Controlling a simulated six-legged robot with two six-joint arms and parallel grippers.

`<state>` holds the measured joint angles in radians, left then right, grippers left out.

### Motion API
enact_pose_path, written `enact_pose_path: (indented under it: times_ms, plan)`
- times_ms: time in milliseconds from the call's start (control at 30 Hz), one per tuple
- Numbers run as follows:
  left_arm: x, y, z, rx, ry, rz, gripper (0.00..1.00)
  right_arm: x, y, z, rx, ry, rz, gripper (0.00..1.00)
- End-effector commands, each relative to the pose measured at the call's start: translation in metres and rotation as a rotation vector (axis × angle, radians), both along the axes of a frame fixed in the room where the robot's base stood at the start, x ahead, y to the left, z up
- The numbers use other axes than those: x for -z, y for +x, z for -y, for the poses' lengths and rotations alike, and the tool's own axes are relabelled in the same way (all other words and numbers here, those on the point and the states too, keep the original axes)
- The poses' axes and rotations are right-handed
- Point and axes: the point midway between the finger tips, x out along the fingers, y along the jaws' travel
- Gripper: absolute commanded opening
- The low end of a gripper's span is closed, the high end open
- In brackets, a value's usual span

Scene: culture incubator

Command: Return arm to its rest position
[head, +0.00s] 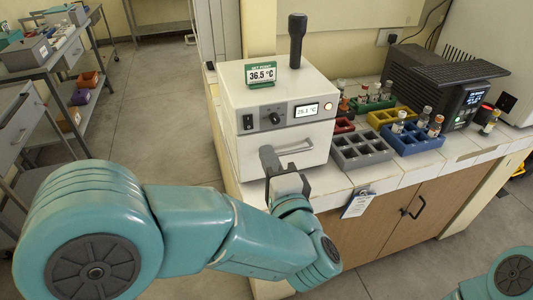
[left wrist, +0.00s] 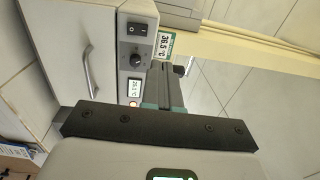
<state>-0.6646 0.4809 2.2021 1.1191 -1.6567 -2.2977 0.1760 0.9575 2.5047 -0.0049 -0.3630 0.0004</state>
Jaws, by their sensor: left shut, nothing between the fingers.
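My left arm reaches in from the left in the head view. My left gripper (head: 268,158) is shut and empty, in front of the white incubator (head: 240,105), overlapping the left side of its door. The door looks closed. Its bar handle (head: 295,148) shows to the right of the fingers. In the left wrist view the shut fingers (left wrist: 166,88) point toward the control panel with its black knob (left wrist: 137,60), and the handle (left wrist: 91,72) is apart from them. The incubator's display (head: 306,110) reads about 25.1 °C. My right gripper is out of view.
A set-point sign (head: 262,74) reading 36.5 °C and a black upright handle-like object (head: 297,40) stand on the incubator. To its right are a grey rack (head: 362,152), a blue rack (head: 416,142) with vials, and a black device (head: 440,85). A cart (head: 35,75) stands left; the floor between is clear.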

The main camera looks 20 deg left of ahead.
Motion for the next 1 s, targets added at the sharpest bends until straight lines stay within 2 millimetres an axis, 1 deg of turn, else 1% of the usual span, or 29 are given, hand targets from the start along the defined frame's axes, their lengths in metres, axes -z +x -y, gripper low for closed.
enact_pose_path:
  times_ms: [367,433,467,533,567,600,667,700,767,800,867,900,967,1000]
  plan:
    - [0.001,0.000,-0.001,-0.003,0.000,-0.001,0.00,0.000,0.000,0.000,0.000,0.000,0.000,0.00]
    - [0.006,0.003,-0.012,-0.029,0.002,-0.013,0.00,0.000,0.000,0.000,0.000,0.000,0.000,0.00]
    - [0.012,0.005,-0.020,-0.048,0.006,-0.026,0.00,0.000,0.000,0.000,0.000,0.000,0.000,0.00]
    - [0.036,0.013,-0.047,-0.112,0.024,-0.080,0.00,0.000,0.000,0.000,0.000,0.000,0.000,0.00]
    - [0.051,0.015,-0.061,-0.144,0.036,-0.113,0.00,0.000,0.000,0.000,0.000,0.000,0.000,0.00]
    - [0.075,0.017,-0.083,-0.183,0.061,-0.166,0.00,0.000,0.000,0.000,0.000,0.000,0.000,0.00]
    - [0.118,0.021,-0.110,-0.190,0.098,-0.262,0.00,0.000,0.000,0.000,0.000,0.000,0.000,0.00]
    - [0.150,0.023,-0.122,-0.161,0.082,-0.318,0.00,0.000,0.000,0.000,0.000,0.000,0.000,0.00]
    - [0.200,0.022,-0.134,-0.100,-0.006,-0.382,0.00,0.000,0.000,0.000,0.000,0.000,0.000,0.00]
    - [0.233,0.019,-0.137,-0.057,-0.095,-0.419,0.00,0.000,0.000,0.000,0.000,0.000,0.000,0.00]
    - [0.282,0.007,-0.137,0.001,-0.267,-0.473,0.00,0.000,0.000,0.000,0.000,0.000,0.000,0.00]
    - [0.314,-0.005,-0.132,0.028,-0.403,-0.510,0.00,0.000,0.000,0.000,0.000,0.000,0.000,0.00]
    - [0.357,-0.028,-0.120,0.049,-0.631,-0.570,0.00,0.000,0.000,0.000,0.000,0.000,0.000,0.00]
    - [0.382,-0.046,-0.107,0.048,-0.792,-0.612,0.00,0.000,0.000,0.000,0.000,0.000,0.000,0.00]
